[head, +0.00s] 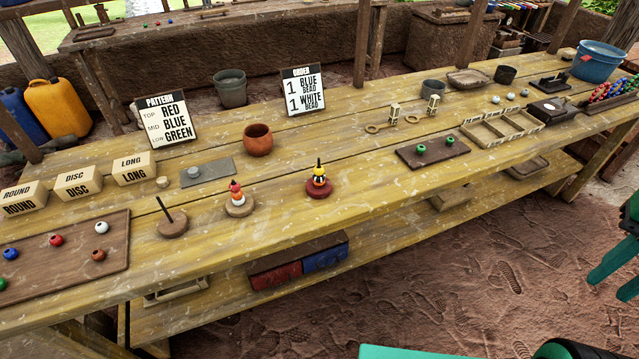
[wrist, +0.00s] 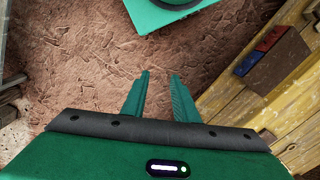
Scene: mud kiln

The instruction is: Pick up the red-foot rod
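The red-foot rod (head: 318,192) stands upright on the table near its front edge, in the middle of the head view. The rod does not show in the wrist view. Green parts of my arm show at the right edge of the head view.
A pale-foot rod (head: 239,208) with orange and white pieces and a bare brown-foot rod (head: 173,225) stand left of it. A brown cup (head: 258,140) is behind. A bead tray (head: 433,149) lies to the right. Red and blue boxes (head: 298,268) sit on the lower shelf.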

